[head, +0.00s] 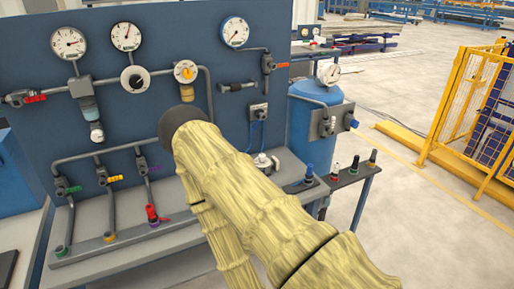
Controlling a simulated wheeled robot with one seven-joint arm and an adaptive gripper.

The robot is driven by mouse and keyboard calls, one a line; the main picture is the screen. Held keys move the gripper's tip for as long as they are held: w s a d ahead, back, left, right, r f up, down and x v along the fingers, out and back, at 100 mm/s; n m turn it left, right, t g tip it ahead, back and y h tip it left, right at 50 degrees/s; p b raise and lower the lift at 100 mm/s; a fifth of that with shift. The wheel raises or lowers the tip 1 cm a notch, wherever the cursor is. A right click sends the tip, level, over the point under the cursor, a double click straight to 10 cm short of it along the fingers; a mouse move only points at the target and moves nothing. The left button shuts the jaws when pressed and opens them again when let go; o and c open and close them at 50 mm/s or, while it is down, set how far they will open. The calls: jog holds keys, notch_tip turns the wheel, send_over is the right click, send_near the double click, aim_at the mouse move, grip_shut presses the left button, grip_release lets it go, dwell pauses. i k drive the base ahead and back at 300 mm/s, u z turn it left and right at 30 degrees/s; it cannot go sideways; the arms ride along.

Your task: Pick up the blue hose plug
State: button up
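A blue hose plug (309,173) stands upright on a dark plate (296,188) at the right end of the grey workbench. It is just right of my sleeved arm and nothing covers it. My arm, in a pale yellow cover, rises from the bottom right to a dark rounded joint in front of the panel. A second covered link runs down from there past the bottom edge. My gripper is not in view, so I cannot tell its state or its place relative to the plug.
Other plugs, one red and white (335,171), stand on a side shelf (347,178) to the right. A red fitting (152,214) is on the bench at left. The blue panel (60,130) carries gauges and pipes. A blue tank (300,125) and yellow fence (462,110) stand at right.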

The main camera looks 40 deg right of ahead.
aim_at(309, 175)
jog(key=u, duration=2)
jog(key=k, duration=1.65)
jog(key=z, duration=2.05)
jog(key=i, duration=0.2)
jog(key=u, duration=0.1)
